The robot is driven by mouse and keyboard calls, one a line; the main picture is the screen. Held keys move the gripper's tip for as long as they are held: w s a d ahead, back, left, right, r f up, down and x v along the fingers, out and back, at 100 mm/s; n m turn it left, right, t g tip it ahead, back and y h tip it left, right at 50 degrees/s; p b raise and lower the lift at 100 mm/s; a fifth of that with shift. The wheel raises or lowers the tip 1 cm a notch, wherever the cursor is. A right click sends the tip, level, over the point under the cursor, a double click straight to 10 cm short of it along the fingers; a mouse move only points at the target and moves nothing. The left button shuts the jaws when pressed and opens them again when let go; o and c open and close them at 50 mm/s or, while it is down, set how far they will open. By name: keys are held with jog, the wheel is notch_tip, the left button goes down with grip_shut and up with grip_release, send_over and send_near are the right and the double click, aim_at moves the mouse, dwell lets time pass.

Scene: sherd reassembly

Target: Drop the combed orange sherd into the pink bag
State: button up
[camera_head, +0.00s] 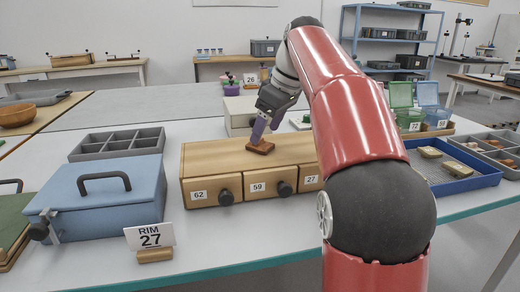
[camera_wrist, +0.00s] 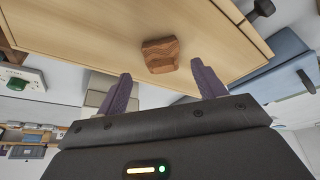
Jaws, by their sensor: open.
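The combed orange sherd (camera_head: 260,147) lies on top of the wooden drawer cabinet (camera_head: 200,158). In the wrist view the sherd (camera_wrist: 160,55) shows its grooved orange-brown surface, just beyond and between my two purple fingers. My gripper (camera_head: 257,131) points down right over the sherd. It is open in the wrist view (camera_wrist: 160,70), with a gap on each side of the sherd; the fingers are not closed on it. I cannot make out a pink bag for certain; clear green (camera_head: 401,94) and blue (camera_head: 427,93) containers stand at the right.
A blue lidded box (camera_head: 100,205) and a grey divided tray (camera_head: 118,143) stand left of the cabinet. A blue tray (camera_head: 455,170) with sherds lies right, behind my arm. A pale box (camera_head: 240,112) is behind the cabinet.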

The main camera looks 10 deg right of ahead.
aim_at(262, 145)
jog(key=x, duration=0.3)
jog(key=shift+a+f+b, duration=0.1)
jog(key=shift+a+b, duration=0.1)
jog(key=shift+b, duration=0.1)
jog(key=shift+c, duration=0.3)
jog(key=c, duration=1.1)
